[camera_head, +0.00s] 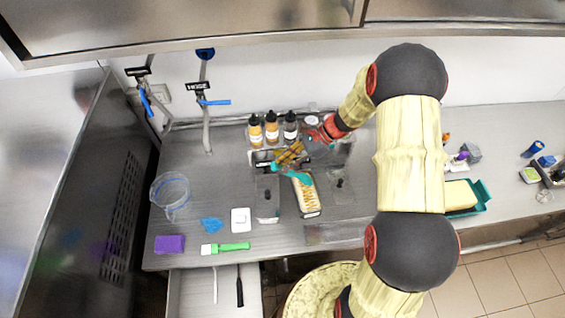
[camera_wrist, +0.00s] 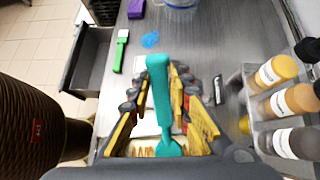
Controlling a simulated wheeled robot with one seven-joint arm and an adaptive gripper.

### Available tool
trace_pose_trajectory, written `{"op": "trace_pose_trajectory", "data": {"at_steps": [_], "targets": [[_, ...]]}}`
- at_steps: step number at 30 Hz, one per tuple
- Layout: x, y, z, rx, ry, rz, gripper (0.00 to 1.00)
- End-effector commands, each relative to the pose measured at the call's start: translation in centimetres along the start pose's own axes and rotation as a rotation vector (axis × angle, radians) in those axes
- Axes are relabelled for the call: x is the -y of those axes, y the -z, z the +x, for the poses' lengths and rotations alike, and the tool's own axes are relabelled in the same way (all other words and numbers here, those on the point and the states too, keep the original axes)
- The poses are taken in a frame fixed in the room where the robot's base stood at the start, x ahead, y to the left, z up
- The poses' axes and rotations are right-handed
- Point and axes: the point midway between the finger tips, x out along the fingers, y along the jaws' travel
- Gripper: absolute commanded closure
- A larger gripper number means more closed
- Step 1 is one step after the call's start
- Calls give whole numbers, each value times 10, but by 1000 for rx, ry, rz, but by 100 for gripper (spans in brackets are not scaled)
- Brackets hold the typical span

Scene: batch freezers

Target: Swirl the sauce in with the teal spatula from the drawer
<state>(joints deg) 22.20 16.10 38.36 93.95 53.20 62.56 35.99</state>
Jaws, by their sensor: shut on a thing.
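My gripper (camera_head: 289,158) is shut on the teal spatula (camera_wrist: 159,95), with a finger on each side of its handle in the wrist view. The spatula also shows in the head view (camera_head: 290,171), just below the fingers. One end lies over the far end of a long pan (camera_head: 309,203) of pale ice cream striped with brown sauce. I cannot tell whether the spatula touches the ice cream. In the wrist view the sauce stripes (camera_wrist: 143,151) show partly behind the spatula and fingers. The drawer (camera_head: 187,291) is open at the counter's front left, with a white and a black utensil inside.
Several lidded or metal wells flank the pan. Three sauce bottles (camera_head: 271,130) stand behind it. A clear jug (camera_head: 171,194), a blue cloth (camera_head: 212,224), a white scale-like block (camera_head: 241,220), a purple sponge (camera_head: 169,244) and a green-handled brush (camera_head: 226,248) lie left.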

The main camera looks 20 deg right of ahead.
Motion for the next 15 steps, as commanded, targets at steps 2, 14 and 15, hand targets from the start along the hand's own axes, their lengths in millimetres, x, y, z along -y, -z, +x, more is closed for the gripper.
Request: {"op": "trace_pose_trajectory", "data": {"at_steps": [2,14,15], "targets": [[0,6,6,0,0,0,100],[0,27,25,0,-1,0,100],[0,30,27,0,-1,0,100]]}}
